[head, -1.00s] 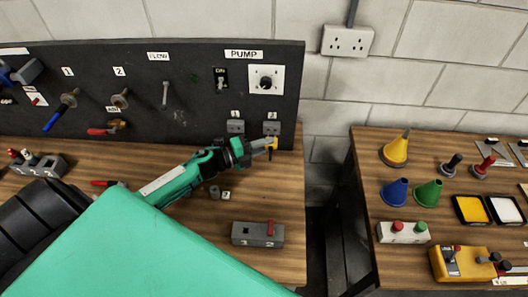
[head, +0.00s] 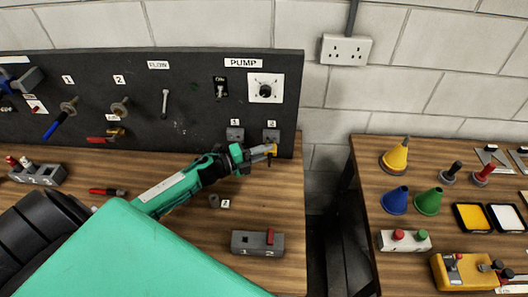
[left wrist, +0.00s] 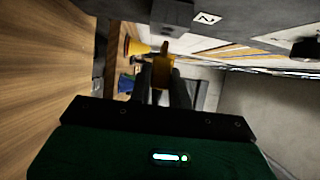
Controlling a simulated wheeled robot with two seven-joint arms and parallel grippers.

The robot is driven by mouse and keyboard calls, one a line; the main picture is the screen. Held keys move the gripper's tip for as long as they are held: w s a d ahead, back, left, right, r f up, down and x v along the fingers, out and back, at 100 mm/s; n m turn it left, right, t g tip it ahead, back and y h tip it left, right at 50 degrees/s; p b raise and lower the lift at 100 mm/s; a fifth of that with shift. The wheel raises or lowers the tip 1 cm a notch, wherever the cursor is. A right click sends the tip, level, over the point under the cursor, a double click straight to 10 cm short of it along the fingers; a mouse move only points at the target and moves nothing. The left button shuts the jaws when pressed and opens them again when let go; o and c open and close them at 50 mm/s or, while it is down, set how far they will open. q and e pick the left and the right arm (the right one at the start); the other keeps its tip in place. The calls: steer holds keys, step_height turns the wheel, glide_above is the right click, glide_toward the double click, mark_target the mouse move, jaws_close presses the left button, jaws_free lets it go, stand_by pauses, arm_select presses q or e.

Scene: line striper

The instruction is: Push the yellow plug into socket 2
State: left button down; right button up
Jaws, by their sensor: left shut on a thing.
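My left gripper (head: 263,152) is shut on the yellow plug (head: 269,148), in front of the black panel's lower right part. In the left wrist view its fingers (left wrist: 160,82) hold the yellow plug (left wrist: 161,66). Socket 2 (head: 271,135) is a grey block under a small label on the panel. In the head view the plug shows just below it. In the left wrist view the block beside the "2" label (left wrist: 206,19) is socket 2 (left wrist: 172,14), with a visible gap to the plug. My right gripper is not in view.
Socket 1 (head: 235,134) sits left of socket 2. A grey block with a red lever (head: 258,243) and a small grey cylinder (head: 214,201) stand on the bench. The panel carries valves and a pump switch. A second table (head: 370,160) stands right, across a gap.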

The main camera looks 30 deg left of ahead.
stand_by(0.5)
arm_select(q)
steer(key=shift+w+a+b, duration=0.3)
steer(key=shift+w, duration=0.35)
steer(key=shift+w, duration=0.2)
stand_by(0.4)
steer(key=shift+w+a, duration=0.15)
stand_by(0.5)
steer(key=shift+w+a+r+b, duration=0.1)
steer(key=shift+w+a+b, duration=0.15)
steer(key=shift+w+b, duration=0.15)
steer(key=c, duration=0.9)
jaws_free()
